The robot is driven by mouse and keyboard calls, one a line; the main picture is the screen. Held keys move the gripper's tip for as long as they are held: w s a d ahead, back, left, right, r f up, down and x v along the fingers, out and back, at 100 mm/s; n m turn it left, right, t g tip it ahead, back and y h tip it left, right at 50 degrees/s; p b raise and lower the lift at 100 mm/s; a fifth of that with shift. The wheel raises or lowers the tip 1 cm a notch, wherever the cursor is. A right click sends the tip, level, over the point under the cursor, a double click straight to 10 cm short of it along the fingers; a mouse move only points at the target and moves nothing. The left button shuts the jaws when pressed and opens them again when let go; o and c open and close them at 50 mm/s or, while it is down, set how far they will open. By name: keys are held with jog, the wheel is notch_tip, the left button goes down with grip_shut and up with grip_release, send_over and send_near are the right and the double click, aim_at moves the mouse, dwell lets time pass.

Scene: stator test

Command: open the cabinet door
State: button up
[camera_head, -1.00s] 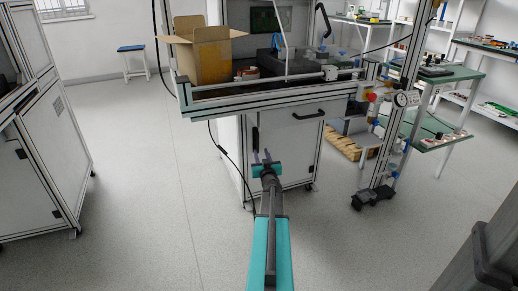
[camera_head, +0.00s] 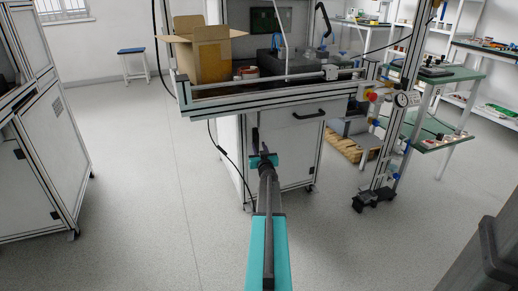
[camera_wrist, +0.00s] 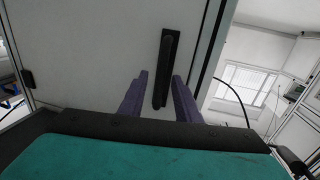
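The cabinet (camera_head: 290,150) under the workbench has a pale grey door (camera_wrist: 95,50). A vertical black bar handle (camera_wrist: 166,68) is on that door, near its edge in the wrist view. In the head view the handle (camera_head: 255,138) shows just above my gripper. My gripper (camera_wrist: 160,98) is open, with one purple finger on each side of the handle's lower part in the wrist view. I cannot tell whether the fingers touch it. In the head view my gripper (camera_head: 262,155) is in front of the door, its fingers mostly hard to make out.
A drawer with a black handle (camera_head: 308,115) is above the door. The bench carries an open cardboard box (camera_head: 205,58). A dark cable (camera_head: 232,165) hangs left of the cabinet. A wheeled frame stand (camera_head: 385,160) is at right.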

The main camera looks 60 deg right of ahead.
grip_shut()
jog(key=shift+s, duration=0.1)
jog(key=shift+a+r+p, duration=0.1)
jog(key=shift+a+p, duration=0.1)
jog(key=shift+p, duration=0.25)
